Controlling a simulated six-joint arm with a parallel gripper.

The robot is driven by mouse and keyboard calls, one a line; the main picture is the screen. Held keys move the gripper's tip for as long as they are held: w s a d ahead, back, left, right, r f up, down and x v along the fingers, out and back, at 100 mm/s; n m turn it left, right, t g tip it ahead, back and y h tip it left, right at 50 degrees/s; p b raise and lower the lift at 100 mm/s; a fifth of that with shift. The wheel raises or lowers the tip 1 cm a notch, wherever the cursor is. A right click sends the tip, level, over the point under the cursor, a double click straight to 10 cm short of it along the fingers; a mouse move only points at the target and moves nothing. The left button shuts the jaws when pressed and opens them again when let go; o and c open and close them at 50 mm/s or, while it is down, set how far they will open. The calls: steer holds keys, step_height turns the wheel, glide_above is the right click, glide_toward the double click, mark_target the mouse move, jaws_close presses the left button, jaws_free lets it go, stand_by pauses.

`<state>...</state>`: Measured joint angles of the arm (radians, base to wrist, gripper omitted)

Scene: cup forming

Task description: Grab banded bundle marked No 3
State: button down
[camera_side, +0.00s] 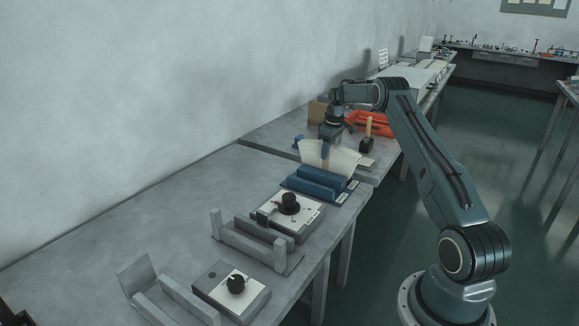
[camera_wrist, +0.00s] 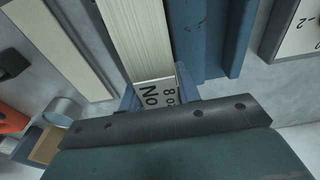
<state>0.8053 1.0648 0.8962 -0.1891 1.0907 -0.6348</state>
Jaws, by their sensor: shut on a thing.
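My gripper (camera_side: 325,150) is over the far end of the blue holders, with its blue fingers down at the pale bundle (camera_side: 343,160). In the wrist view the bundle (camera_wrist: 135,35) is a long cream strip between the two fingers (camera_wrist: 158,95), and my gripper is shut on it. A white label (camera_wrist: 155,94) at its near end shows "No" and part of a figure, cut off by the gripper body, so the number cannot be read surely. In the side view the pale pieces look spread like a fan.
Blue trough-like holders (camera_side: 318,184) stand beside the bundle. Nearer are a dial box (camera_side: 290,214), a grey bracket (camera_side: 255,244) and another dial box (camera_side: 232,289).

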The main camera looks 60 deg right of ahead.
step_height(320, 180, up, 8)
steer(key=shift+r, duration=0.2)
